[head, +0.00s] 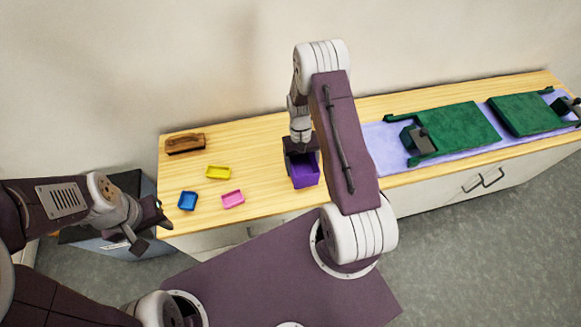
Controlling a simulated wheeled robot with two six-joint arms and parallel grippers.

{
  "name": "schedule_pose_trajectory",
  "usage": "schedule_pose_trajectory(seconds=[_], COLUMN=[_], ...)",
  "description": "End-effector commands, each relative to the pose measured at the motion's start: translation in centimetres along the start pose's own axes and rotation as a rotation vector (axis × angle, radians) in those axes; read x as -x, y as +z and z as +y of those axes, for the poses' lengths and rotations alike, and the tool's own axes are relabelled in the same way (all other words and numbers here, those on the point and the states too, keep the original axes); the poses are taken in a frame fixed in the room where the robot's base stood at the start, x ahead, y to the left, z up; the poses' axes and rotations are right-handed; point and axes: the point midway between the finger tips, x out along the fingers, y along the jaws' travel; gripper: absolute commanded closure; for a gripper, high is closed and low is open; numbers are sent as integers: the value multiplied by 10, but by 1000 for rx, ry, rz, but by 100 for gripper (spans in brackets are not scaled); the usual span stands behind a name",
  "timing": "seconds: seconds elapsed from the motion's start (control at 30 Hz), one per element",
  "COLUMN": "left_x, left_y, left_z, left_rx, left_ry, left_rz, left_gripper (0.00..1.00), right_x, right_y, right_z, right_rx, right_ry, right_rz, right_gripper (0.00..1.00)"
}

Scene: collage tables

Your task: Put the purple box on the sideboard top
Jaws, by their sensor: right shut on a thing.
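The purple box (306,174) is an open-topped box at the middle of the light wooden sideboard top (250,148) in the head view. My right gripper (302,155) reaches down from above and is shut on its far side. The box is over the sideboard top near its front edge; whether it touches the wood is hard to tell. My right arm hides part of the top to the right of it. My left gripper (152,236) is open and empty, off the sideboard's front left corner.
Small yellow (218,172), blue (187,201) and pink (233,199) trays and a brown wooden brush-like item (185,143) sit on the left. Green boards (462,130) lie on a lilac mat (385,138) at right. A grey bin (150,250) stands by the left end.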

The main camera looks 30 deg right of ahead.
Motion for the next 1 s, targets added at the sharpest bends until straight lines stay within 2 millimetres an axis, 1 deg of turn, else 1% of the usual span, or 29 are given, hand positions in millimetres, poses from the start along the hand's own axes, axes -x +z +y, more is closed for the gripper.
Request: schedule_pose_trajectory(seconds=[0.03, 0.1, 0.2, 0.37, 0.5, 0.6, 0.83, 0.97, 1.0], left_x=[-1, -2, -2, -2, -1, -1, -1, -6, -5], left_y=[0, 0, 0, 0, 0, 0, 0, 1, 0], left_z=[0, 0, 0, 0, 0, 0, 0, 0, 0], left_rx=[0, 0, 0, 0, 0, 0, 0, 0, 0], left_ry=[0, 0, 0, 0, 0, 0, 0, 0, 0], left_rz=[0, 0, 0, 0, 0, 0, 0, 0, 0], left_gripper=[64, 64, 64, 64, 64, 64, 64, 64, 64], right_x=[-6, -10, -12, -16, -40, -50, -52, -56, -55], right_y=[-12, -25, -35, -38, -44, -47, -48, -49, -49], right_z=[-6, -12, -17, -19, -19, -19, -18, -18, -18], right_rx=[2, 1, -1, -2, -1, -1, -1, -1, -1], right_ry=[0, 0, -1, -1, -1, -1, -1, -1, -1], right_rz=[0, 1, 0, -1, -3, 0, 1, 1, 1], right_gripper=[65, 65, 65, 65, 65, 65, 65, 65, 17])
